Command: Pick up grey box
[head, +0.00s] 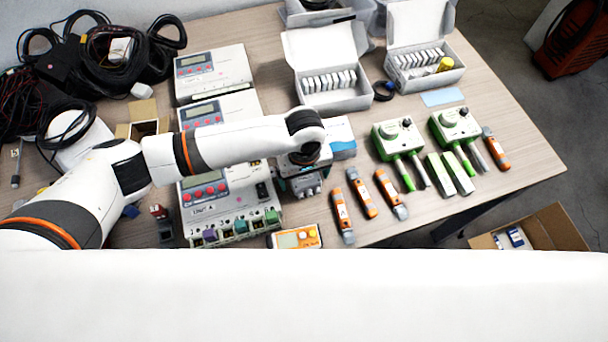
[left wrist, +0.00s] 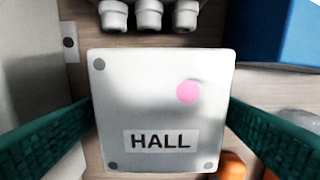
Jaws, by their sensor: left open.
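The grey box is a pale grey, square-faced box marked HALL (left wrist: 158,112), with dark corner screws and a pink dot. It fills the middle of the left wrist view. In the head view the box is mostly hidden under my left wrist. My right gripper is not in view.
Grey meter units (head: 215,72) stand close to the left. Cables (head: 100,50) lie at the back left; an open carton (head: 540,228) is off the table.

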